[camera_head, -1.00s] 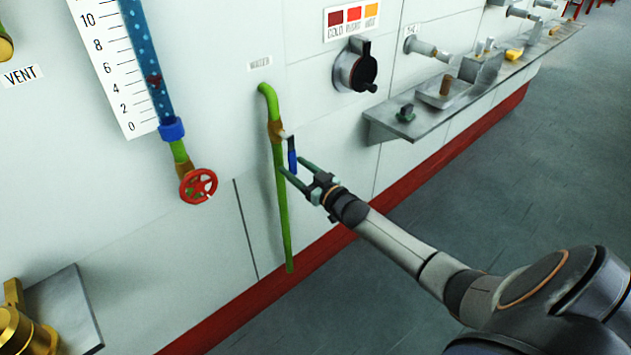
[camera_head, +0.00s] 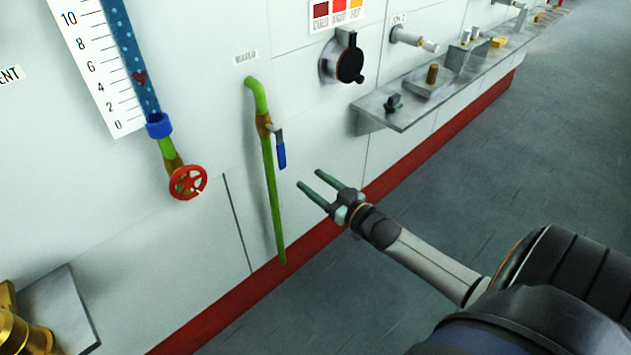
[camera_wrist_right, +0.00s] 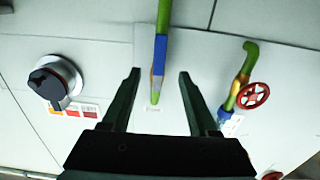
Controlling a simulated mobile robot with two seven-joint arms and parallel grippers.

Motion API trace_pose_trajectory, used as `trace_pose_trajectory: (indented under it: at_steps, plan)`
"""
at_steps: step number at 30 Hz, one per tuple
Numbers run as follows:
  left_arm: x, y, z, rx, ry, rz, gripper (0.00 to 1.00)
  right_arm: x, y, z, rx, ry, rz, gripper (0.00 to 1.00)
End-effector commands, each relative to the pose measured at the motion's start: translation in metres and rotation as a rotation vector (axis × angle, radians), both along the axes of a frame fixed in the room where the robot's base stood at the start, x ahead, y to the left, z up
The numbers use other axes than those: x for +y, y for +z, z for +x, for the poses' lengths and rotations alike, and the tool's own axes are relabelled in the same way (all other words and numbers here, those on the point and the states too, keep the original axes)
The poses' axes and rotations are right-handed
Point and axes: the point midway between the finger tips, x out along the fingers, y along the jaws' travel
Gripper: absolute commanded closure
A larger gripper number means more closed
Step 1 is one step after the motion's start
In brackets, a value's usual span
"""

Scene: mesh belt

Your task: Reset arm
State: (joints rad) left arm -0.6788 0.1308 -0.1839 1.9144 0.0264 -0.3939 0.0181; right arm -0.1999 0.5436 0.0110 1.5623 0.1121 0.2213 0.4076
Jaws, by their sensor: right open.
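My right gripper (camera_head: 309,179) is open and empty, held in front of the white wall to the right of the green water pipe (camera_head: 270,190). Its fingers are apart from the pipe and from the blue valve lever (camera_head: 281,155), which hangs down beside the pipe. In the right wrist view the two dark fingers (camera_wrist_right: 160,75) are spread, with the green pipe (camera_wrist_right: 164,15) and blue lever (camera_wrist_right: 160,48) showing between them, farther off. My left gripper is not in view.
A metal shelf (camera_head: 405,118) juts from the wall at right, below a black rotary knob (camera_head: 350,65). A red valve wheel (camera_head: 188,182) and a scale with a blue tube (camera_head: 130,60) are at left. Open floor (camera_head: 500,180) lies at right.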

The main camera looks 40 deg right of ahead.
Motion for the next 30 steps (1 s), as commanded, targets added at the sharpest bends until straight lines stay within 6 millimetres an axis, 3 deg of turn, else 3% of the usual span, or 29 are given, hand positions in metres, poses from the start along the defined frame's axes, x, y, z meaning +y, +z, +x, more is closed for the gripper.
trace_pose_trajectory:
  at_steps: [13, 17, 20, 24, 30]
  plan:
    - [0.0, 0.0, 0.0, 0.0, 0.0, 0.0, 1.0, 0.002, -0.002, -0.001, 0.006, 0.0, 0.001, 0.4]
    - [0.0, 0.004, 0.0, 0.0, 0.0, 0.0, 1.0, 0.023, -0.027, -0.017, 0.081, 0.005, 0.002, 0.4]
    - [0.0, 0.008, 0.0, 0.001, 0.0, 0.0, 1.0, 0.059, -0.063, -0.047, 0.206, 0.015, -0.002, 0.4]
    - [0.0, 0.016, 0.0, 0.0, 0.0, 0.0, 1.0, 0.121, -0.11, -0.108, 0.415, 0.047, -0.015, 0.4]
    - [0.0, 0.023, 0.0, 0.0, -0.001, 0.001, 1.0, 0.189, -0.141, -0.187, 0.653, 0.103, -0.029, 0.4]
